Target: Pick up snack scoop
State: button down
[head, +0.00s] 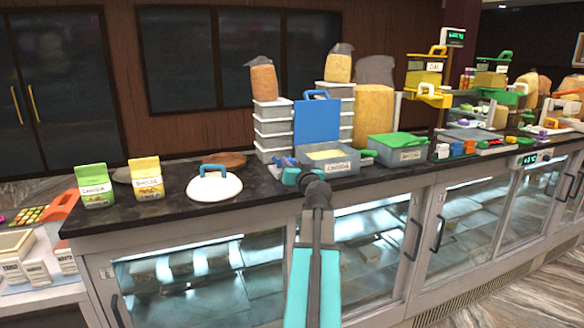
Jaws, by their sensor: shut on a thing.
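My gripper (291,177) is at the counter's front edge, in front of a grey tub labelled CHIVDA (328,161) with yellow snack in it. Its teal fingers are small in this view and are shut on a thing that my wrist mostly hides. It is likely the snack scoop, but its shape cannot be made out. No other scoop stands out clearly on the counter.
A blue lid (317,121) stands upright behind the tub, beside stacked grey containers (273,128). A green-lidded box (398,147) stands to the right. A white dome with a blue handle (214,184) and two cartons (146,179) stand to the left on the dark counter (265,178).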

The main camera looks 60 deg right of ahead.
jog(key=shift+r+b, duration=0.45)
jog(key=shift+r, duration=0.7)
jog(key=s+a+b, duration=0.2)
jog(key=a+b, duration=0.3)
jog(key=a, duration=0.2)
jog(key=s+a+r+b, duration=0.1)
jog(key=s+a+b, duration=0.2)
jog(key=a+b, duration=0.2)
jog(key=a, duration=0.2)
jog(key=shift+s+a+r, duration=0.2)
jog(key=shift+s+a, duration=0.15)
jog(key=shift+b, duration=0.3)
